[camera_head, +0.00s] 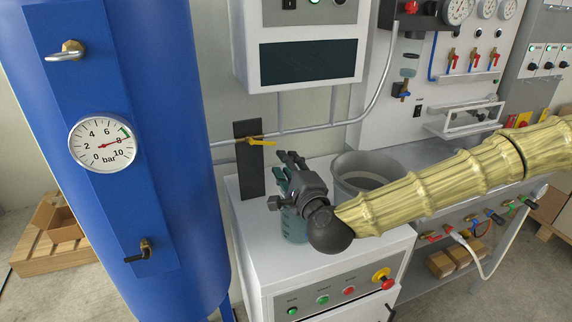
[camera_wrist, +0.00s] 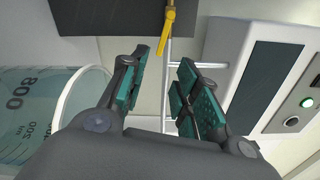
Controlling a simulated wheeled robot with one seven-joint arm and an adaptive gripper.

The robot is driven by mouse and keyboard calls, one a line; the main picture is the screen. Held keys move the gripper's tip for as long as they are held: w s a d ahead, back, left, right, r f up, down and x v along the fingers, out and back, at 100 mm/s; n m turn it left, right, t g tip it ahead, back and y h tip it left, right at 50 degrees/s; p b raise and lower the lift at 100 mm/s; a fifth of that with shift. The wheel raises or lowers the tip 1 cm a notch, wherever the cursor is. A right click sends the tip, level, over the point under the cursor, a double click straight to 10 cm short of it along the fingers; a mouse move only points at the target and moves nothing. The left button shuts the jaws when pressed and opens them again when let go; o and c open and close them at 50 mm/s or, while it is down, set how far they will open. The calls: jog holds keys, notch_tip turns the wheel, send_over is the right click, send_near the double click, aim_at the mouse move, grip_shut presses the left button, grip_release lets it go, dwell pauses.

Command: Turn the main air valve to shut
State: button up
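The main air valve has a yellow lever (camera_head: 262,141) on a grey pipe, in front of a dark upright plate (camera_head: 248,175). The lever lies roughly along the pipe, tilted slightly down to the right in the head view. In the wrist view the yellow lever (camera_wrist: 168,32) shows at the top centre, beyond the fingertips. My gripper (camera_head: 289,160) is just right of and below the lever, above the white cabinet. In the wrist view its teal-padded fingers (camera_wrist: 163,68) are spread, with nothing between them but background. The gripper appears apart from the lever.
A graduated clear jar (camera_head: 293,228) stands on the white cabinet (camera_head: 258,248) below my gripper; a grey bucket (camera_head: 350,178) is behind it. A blue tank (camera_head: 180,215) with a gauge (camera_head: 103,142) is at left. A control box (camera_head: 300,25) hangs above.

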jog(key=shift+r, duration=0.1)
jog(key=c, duration=0.5)
jog(key=shift+a+r+n+p, duration=0.2)
jog(key=shift+r+n+p, duration=0.05)
jog(key=shift+n+p, duration=0.15)
grip_shut()
notch_tip(320, 180, up, 7)
jog(key=n+g+p, duration=0.3)
jog(key=n+p, duration=1.2)
jog(key=n, duration=0.3)
send_over(262, 142)
jog(key=d, duration=0.5)
jog(key=shift+s+a+f+p, duration=0.1)
jog(key=shift+a+f+p, duration=0.1)
jog(key=shift+f, duration=0.45)
jog(key=shift+s+a+f+p, duration=0.1)
jog(key=shift+a+f+p, duration=0.05)
jog(key=shift+f, duration=0.45)
jog(key=shift+s+a+f+p, duration=0.1)
jog(key=shift+a+f+p, duration=0.1)
jog(key=shift+f, duration=0.45)
